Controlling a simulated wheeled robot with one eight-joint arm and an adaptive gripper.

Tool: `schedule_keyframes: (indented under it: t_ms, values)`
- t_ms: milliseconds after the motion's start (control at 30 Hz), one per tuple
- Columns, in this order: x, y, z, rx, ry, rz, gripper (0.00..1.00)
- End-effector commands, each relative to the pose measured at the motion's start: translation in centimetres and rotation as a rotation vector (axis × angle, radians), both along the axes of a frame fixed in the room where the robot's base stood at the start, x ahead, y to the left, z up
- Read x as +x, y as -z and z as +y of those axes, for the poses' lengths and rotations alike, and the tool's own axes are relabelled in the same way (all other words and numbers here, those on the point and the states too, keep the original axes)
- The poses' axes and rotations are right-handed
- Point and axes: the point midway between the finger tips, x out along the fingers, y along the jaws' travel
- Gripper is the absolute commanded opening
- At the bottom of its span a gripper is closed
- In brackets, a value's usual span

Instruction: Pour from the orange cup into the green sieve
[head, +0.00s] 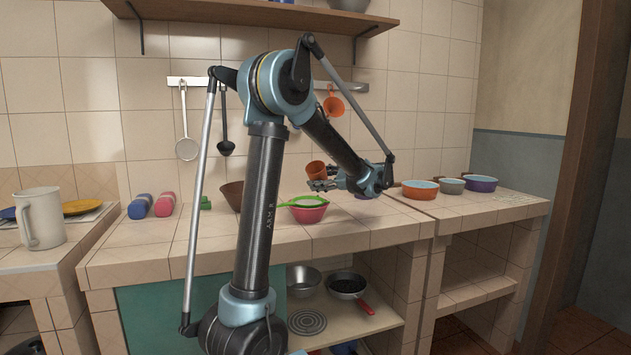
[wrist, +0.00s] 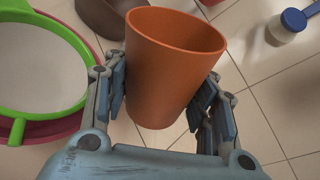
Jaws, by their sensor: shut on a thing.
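The orange cup (wrist: 165,75) is held between the fingers of my gripper (wrist: 165,105) in the wrist view. The cup (head: 315,170) also shows in the head view, raised above the counter and tilted a little. My gripper (head: 325,186) is shut on it. The inside of the cup is only partly seen, and I cannot tell what is in it. The green sieve (wrist: 86,105) is at the left of the wrist view, beside the cup, resting over a pink bowl (wrist: 98,128). In the head view the sieve (head: 292,203) lies on the pink bowl (head: 309,214), below my gripper.
Several coloured bowls, such as the orange one (head: 420,190), stand at the right. Utensils hang on the wall.

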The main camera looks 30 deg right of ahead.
Motion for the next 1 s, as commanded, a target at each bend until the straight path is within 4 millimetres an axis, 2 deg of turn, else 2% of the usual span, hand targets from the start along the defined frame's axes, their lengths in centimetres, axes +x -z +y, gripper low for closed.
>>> schedule_keyframes:
  t_ms: [200, 400, 700, 1000]
  values:
    - [0.3, 0.0, -0.3, -0.187, 0.000, -0.114, 0.16]
    - [0.3, -1.5, -0.4, -0.315, -0.001, -0.193, 0.16]
    - [0.3, 0.3, -0.2, -0.561, -0.002, -0.342, 0.16]
    - [-0.1, -1.6, 0.4, -0.820, -0.003, -0.500, 0.16]
